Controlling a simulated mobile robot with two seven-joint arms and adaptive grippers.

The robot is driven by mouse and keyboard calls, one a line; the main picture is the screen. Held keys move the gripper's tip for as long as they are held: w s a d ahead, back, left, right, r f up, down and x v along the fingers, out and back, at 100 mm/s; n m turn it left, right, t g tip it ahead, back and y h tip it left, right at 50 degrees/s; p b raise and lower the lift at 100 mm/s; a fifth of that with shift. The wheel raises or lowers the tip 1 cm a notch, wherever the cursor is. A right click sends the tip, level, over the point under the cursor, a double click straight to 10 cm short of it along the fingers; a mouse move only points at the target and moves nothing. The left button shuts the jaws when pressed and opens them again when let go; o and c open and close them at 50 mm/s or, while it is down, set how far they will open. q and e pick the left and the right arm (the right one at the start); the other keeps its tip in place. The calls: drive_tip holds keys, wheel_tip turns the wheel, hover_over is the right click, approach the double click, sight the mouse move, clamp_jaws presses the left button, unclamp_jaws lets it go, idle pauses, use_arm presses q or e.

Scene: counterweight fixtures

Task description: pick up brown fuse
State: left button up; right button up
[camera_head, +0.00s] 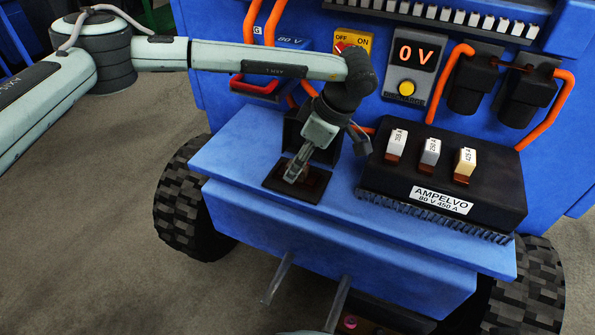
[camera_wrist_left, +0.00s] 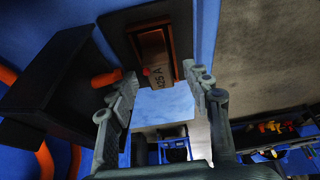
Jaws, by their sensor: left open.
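A brown fuse (camera_wrist_left: 158,76) with a dark "A" rating label lies in a brown-lined recess in the left wrist view, one end reddish. The recess belongs to an open dark box (camera_head: 275,184) on the blue ledge in the head view, where my gripper hides the fuse. My left gripper (camera_head: 297,170) points down over this box. In the wrist view its fingers (camera_wrist_left: 157,84) are open, one on each side of the fuse in the picture; I cannot tell whether they touch it. My right gripper is not identifiable.
A black AMPELVO block (camera_head: 380,190) to the right carries three upright labelled fuses (camera_head: 431,151). Behind are a 0 V display (camera_head: 414,57), an orange-yellow switch (camera_head: 352,45), and orange cables (camera_head: 447,80). The box's dark raised lid (camera_wrist_left: 55,70) stands close to the gripper. Two grey bars (camera_head: 278,278) show below the ledge.

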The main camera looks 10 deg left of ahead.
use_arm(q)
drive_tip(key=shift+c, duration=1.2)
drive_tip(key=c, duration=0.8)
use_arm(e)
drive_tip(key=shift+w+r, duration=0.15)
use_arm(q)
drive_tip(key=shift+r, duration=0.15)
drive_tip(key=shift+r, duration=0.6)
wheel_tip(320, 180, up, 3)
drive_tip(key=shift+f, duration=0.1)
drive_tip(key=s+a+r, duration=0.6)
drive_tip(key=a, duration=0.3)
drive_tip(key=shift+s+a+r+b, duration=0.2)
drive_tip(key=shift+s+r+b, duration=0.15)
drive_tip(key=shift+s+r, duration=0.05)
use_arm(e)
drive_tip(key=shift+a+r+t, duration=0.2)
drive_tip(key=shift+r+t, duration=0.1)
drive_tip(key=shift+r, duration=0.45)
